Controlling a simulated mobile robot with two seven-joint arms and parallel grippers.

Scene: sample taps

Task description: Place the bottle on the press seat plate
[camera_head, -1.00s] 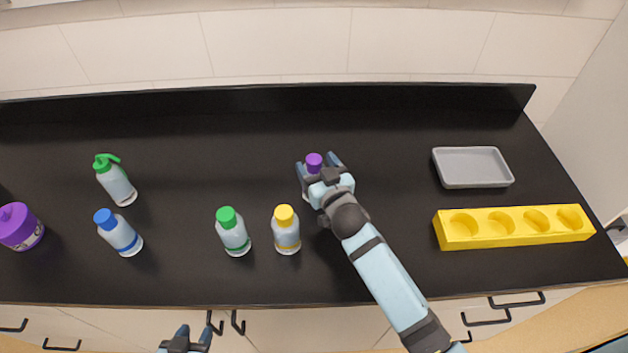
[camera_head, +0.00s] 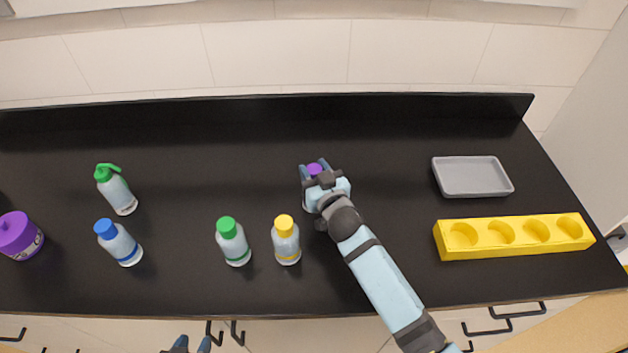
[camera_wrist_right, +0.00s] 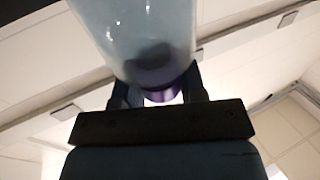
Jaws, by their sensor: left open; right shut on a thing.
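A purple-capped bottle (camera_head: 314,169) stands mid-counter in the head view, mostly hidden by my right gripper (camera_head: 314,168). The right gripper is shut on it near the cap. In the right wrist view the pale translucent bottle (camera_wrist_right: 140,30) fills the top, its purple cap end between the fingers (camera_wrist_right: 160,95). I cannot tell whether its base touches the counter. My left gripper (camera_head: 188,345) shows only its open fingertips at the bottom edge, empty, in front of the counter. I cannot make out a press seat plate in these views.
On the black counter (camera_head: 380,140) stand yellow-capped (camera_head: 286,242), green-capped (camera_head: 233,243) and blue-capped (camera_head: 119,243) bottles, a green-topped dispenser bottle (camera_head: 117,191) and a purple jar (camera_head: 18,236). A grey tray (camera_head: 472,178) and yellow holed rack (camera_head: 515,236) lie right. The back middle is clear.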

